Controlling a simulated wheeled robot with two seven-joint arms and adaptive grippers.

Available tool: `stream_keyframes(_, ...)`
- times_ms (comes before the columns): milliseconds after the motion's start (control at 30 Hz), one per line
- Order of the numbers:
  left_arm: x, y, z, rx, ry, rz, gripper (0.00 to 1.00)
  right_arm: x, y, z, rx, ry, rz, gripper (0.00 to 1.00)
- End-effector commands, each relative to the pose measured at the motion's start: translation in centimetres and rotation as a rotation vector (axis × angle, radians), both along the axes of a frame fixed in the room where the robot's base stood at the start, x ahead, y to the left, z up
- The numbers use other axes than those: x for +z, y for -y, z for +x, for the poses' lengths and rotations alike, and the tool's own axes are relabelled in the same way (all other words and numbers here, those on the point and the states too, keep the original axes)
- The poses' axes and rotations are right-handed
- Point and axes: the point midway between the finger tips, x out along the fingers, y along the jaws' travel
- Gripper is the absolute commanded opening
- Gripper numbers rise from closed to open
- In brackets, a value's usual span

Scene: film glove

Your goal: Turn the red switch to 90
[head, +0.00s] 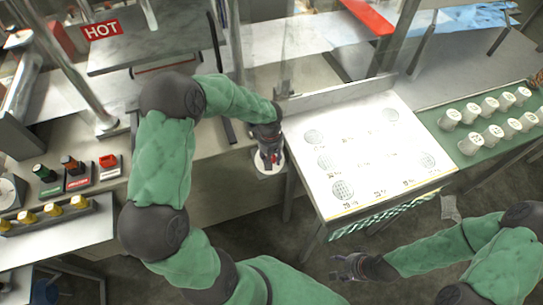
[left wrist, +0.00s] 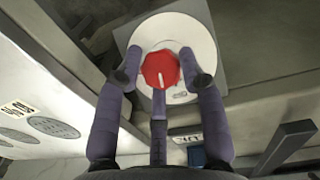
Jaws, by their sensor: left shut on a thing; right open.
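The red switch (left wrist: 160,69) is a round red knob with a white pointer line, set on a white round dial (left wrist: 200,40) on a grey square plate. In the left wrist view my left gripper (left wrist: 161,72) has its purple-grey fingers around the knob, shut on it. The pointer line runs up and down in that view. In the head view the white dial (head: 268,170) sits on the counter's front, with my left gripper (head: 270,158) over it. The dial's numbers are too small to read. My right gripper (head: 345,268) is open and empty, low over the floor.
A white printed board (head: 365,150) with round grey pads stands right of the dial. A green board (head: 470,150) with several white cups is at the right. Red, green and yellow knobs line the left counter, beneath a HOT sign (head: 101,30).

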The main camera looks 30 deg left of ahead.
Motion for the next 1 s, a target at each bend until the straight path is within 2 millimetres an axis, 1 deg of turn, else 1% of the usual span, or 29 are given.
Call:
stream_keyframes(33, -0.50, 0.42, -0.59, -0.036, -0.033, 0.008, 0.07, 0.03, 0.00, 0.00, 0.000, 0.000, 0.000, 0.60)
stream_keyframes(1000, -0.79, 0.70, -0.68, -0.827, -0.385, 0.300, 0.07, 0.05, 0.00, 0.00, 0.000, 0.000, 0.000, 0.60)
